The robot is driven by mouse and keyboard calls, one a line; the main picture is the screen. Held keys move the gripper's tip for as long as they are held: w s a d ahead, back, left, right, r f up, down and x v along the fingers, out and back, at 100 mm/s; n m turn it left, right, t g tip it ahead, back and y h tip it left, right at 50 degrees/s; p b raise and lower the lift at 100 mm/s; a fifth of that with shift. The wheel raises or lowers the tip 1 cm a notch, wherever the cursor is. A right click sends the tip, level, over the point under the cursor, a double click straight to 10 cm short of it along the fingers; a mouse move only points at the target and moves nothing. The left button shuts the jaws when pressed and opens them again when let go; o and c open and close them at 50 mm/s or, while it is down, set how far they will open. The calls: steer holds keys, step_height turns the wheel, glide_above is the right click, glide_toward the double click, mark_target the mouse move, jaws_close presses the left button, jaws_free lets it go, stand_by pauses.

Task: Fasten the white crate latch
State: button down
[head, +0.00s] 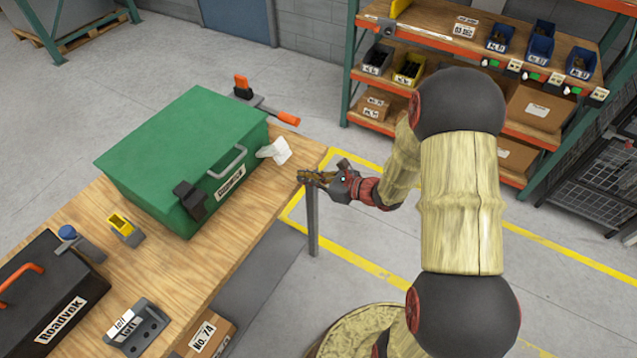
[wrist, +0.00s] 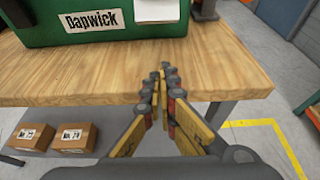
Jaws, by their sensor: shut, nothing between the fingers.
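The green crate (head: 180,150) sits shut on the wooden table. Its white latch (head: 274,152) juts outward from the right end of the crate's front face. In the wrist view the white latch (wrist: 157,10) shows at the top edge as a flat plate, partly cut off. A black latch (head: 190,198) is at the left end of the same face. My gripper (head: 303,176) is shut and empty at the table's edge, in front of and below the white latch, apart from it. In the wrist view the closed fingertips (wrist: 163,74) point toward the crate (wrist: 75,10).
A grey handle (head: 230,160) and name label lie between the latches. A yellow-and-grey block (head: 126,229), a black toolbox (head: 45,295) and a grey holder (head: 136,325) stand left. Bare tabletop (wrist: 110,75) lies before the crate.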

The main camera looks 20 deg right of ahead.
mark_target(272, 152)
steer(key=shift+w+a+r, duration=0.5)
steer(key=shift+w+r, duration=0.15)
steer(key=shift+r, duration=0.1)
steer(key=shift+w+a+r, duration=0.45)
steer(key=shift+w+r, duration=0.2)
steer(key=shift+r, duration=0.05)
steer(key=shift+r, duration=0.1)
steer(key=shift+r+g+p, duration=0.3)
steer(key=shift+r+p, duration=0.1)
steer(key=shift+p, duration=0.3)
